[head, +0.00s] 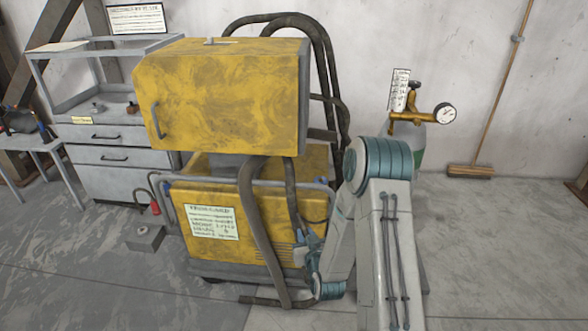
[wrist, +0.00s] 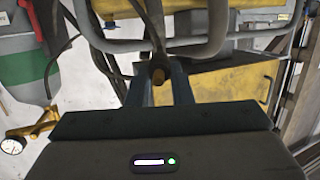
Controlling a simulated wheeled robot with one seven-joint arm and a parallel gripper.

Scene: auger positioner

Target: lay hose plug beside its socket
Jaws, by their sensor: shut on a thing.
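My gripper (head: 311,250) is low in front of the right side of the yellow machine (head: 222,95), partly hidden by my arm in the head view. In the wrist view my gripper (wrist: 160,88) is shut on a small brass-brown end piece, which looks like the hose plug (wrist: 159,75). A dark hose (wrist: 120,50) passes close to it in that view. In the head view the plug itself is too small to tell, and a dark hose (head: 290,195) comes down to my gripper. I cannot make out the socket in either view.
A thick hose (head: 258,240) hangs down the machine's front to the floor. A rail (head: 215,183) runs across the front. A gas cylinder with a gauge (head: 445,113) stands at the right. A grey cabinet (head: 120,180) stands at the left.

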